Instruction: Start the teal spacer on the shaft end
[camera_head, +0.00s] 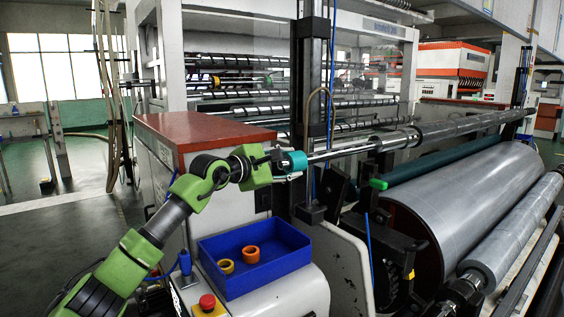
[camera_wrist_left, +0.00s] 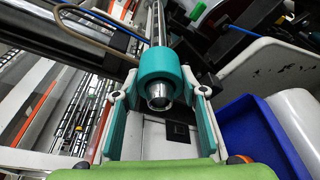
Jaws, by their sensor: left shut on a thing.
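The teal spacer (camera_head: 294,161) is at the near end of the long metal shaft (camera_head: 345,150). In the left wrist view the spacer (camera_wrist_left: 164,66) is around the shaft (camera_wrist_left: 158,18), and the bright round shaft end (camera_wrist_left: 158,96) shows through on my side. My left gripper (camera_head: 281,166) is shut on the spacer. In the left wrist view its teal-padded fingers (camera_wrist_left: 161,88) stand on either side of the spacer. The spacer looks in line with the shaft. My right gripper does not show.
A blue bin (camera_head: 256,274) below the gripper holds a yellow ring (camera_head: 227,267) and an orange ring (camera_head: 251,254). A red emergency button (camera_head: 207,302) is beside it. A dark vertical post (camera_head: 312,100) and a red-topped cabinet (camera_head: 200,131) stand close to the arm.

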